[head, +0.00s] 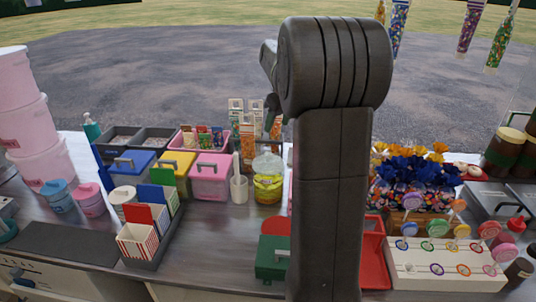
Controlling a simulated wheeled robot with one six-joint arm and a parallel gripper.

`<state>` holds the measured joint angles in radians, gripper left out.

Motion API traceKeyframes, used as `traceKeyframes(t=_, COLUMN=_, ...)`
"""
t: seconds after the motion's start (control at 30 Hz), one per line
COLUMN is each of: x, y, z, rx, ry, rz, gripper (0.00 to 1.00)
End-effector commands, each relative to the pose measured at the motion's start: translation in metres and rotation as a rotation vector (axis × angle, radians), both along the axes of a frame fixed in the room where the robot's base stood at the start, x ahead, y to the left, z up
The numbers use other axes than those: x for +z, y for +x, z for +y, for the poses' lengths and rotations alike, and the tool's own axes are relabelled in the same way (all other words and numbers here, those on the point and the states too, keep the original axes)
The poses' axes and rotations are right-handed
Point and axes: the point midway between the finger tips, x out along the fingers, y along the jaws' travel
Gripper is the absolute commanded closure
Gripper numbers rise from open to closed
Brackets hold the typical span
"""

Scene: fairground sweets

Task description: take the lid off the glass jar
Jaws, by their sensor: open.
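The glass jar (268,188) stands on the metal counter just left of my arm and holds yellow sweets. Its pale, see-through lid (268,163) sits on top of the jar. My gripper (272,118) shows only in part as a dark shape beside my arm, above the jar in the picture and apart from the lid. It is open, and I see nothing held in it. My large grey arm hides the rest of the gripper and the counter right of the jar.
A white cup (239,189) stands close left of the jar, near a pink tub (210,178). A green box (271,258) lies in front. Lollipops in a white stand (445,262) are at right. Striped cartons (138,241) stand front left.

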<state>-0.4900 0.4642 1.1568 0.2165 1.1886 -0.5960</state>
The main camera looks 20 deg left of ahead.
Motion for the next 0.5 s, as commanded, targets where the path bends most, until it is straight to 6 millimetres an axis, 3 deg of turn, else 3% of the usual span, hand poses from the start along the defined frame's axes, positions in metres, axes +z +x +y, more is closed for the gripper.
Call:
traceKeyframes(t=0.3, x=-0.052, y=0.01, z=0.019, rx=0.003, ry=-0.002, rz=0.005, gripper=0.48)
traceKeyframes(t=0.5, x=-0.075, y=0.015, z=0.026, rx=0.002, ry=0.0, rz=0.002, gripper=0.48)
